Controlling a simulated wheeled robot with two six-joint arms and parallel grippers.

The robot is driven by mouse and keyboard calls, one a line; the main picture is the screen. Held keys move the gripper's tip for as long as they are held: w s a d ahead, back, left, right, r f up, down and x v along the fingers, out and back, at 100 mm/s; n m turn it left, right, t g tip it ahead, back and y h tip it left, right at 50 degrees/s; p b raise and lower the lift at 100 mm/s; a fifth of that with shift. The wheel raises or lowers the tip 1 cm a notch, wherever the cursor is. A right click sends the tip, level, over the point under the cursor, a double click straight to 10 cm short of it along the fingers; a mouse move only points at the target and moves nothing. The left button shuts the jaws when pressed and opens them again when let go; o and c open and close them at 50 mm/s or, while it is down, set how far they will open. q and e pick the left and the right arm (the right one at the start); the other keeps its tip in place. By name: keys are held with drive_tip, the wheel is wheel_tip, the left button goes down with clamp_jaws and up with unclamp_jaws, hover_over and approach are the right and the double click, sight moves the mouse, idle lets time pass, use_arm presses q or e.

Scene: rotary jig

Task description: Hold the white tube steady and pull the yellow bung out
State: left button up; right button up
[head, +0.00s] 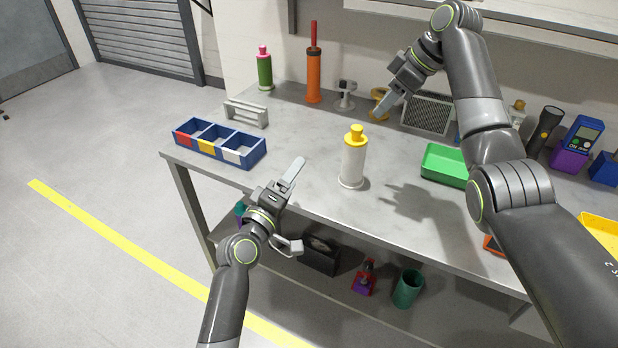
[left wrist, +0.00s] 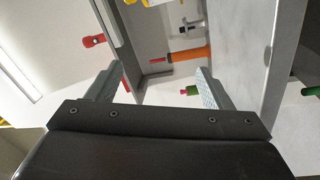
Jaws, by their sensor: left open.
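The white tube (head: 352,168) stands upright on the grey bench, right of centre in the head view. The yellow bung (head: 356,135) sits in its top, with a wide yellow collar and a knob. My left gripper (head: 297,168) is open and empty at the bench's front edge, left of the tube and apart from it. In the left wrist view its two fingers (left wrist: 160,82) are spread with nothing held between them. My right gripper (head: 380,112) is above the back of the bench, right of and behind the tube, not touching it. Its finger gap cannot be made out.
A blue three-part bin (head: 252,160) is at the bench's left, before a grey rack (head: 246,113). A green bottle (head: 264,70), an orange pump (head: 314,75) and a green tray (head: 444,166) also stand there. The bench around the tube is clear.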

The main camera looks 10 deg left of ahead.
sight(346, 168)
use_arm(q)
drive_tip(key=w+d+f+n+g, duration=0.2)
drive_tip(key=w+d+n, duration=0.2)
drive_tip(key=n, duration=0.2)
drive_tip(key=w+d+f+n+g+h, duration=0.1)
drive_tip(key=w+d+f+n+g, duration=0.1)
drive_tip(key=w+d+n, duration=0.2)
drive_tip(key=w+d+f+n+g, duration=0.1)
drive_tip(key=w+d+n+g, duration=0.2)
drive_tip(key=n, duration=0.6)
drive_tip(key=shift+r+x, duration=0.2)
drive_tip(key=shift+x, duration=1.35)
drive_tip(key=shift+d, duration=0.15)
drive_tip(key=c, duration=1.2)
drive_tip(key=shift+o, duration=0.2)
